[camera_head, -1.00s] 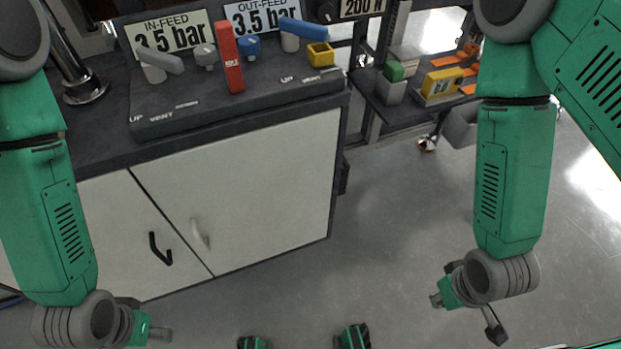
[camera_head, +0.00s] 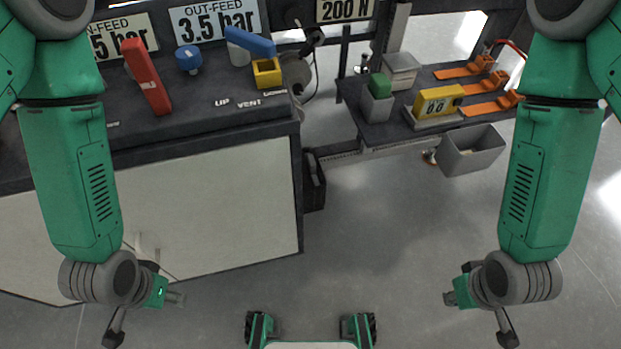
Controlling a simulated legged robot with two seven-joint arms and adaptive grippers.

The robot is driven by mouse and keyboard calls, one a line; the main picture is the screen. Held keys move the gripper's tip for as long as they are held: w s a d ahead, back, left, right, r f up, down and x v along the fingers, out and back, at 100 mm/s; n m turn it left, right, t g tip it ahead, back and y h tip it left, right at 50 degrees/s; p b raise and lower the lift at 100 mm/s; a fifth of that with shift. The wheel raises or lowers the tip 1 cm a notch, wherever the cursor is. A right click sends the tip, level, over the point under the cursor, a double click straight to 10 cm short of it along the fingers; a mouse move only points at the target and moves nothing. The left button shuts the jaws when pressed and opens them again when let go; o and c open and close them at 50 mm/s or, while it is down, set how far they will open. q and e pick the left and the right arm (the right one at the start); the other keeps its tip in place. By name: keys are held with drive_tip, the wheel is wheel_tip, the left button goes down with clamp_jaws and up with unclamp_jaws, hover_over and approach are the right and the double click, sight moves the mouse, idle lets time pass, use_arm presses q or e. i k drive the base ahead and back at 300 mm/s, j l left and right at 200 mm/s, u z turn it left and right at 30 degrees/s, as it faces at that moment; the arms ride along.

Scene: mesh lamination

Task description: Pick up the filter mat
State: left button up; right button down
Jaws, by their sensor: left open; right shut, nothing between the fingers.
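I cannot make out a filter mat anywhere in the head view. My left gripper (camera_head: 174,298) hangs at the lower left in front of the white cabinet, small in the picture, open and apart from everything. My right gripper (camera_head: 450,297) hangs at the lower right over bare floor, shut and empty. Neither gripper touches any object. The fingers of both are small and partly hidden by the wrists.
A dark-topped white cabinet (camera_head: 215,220) stands at left, with a red lever (camera_head: 147,78), a blue knob (camera_head: 189,59) and a blue-handled valve (camera_head: 250,42). A low shelf (camera_head: 375,133) at right carries a yellow display (camera_head: 438,101); a grey bin (camera_head: 471,151) hangs there. The floor (camera_head: 380,240) between is clear.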

sight(309, 159)
drive_tip(key=i+l+u, duration=0.15)
drive_tip(key=l, duration=0.45)
drive_tip(key=i+l+u, duration=0.15)
drive_tip(key=l, duration=0.5)
drive_tip(key=i+l+u, duration=0.2)
drive_tip(key=l, duration=0.4)
drive_tip(key=l+u, duration=0.15)
drive_tip(key=l, duration=0.5)
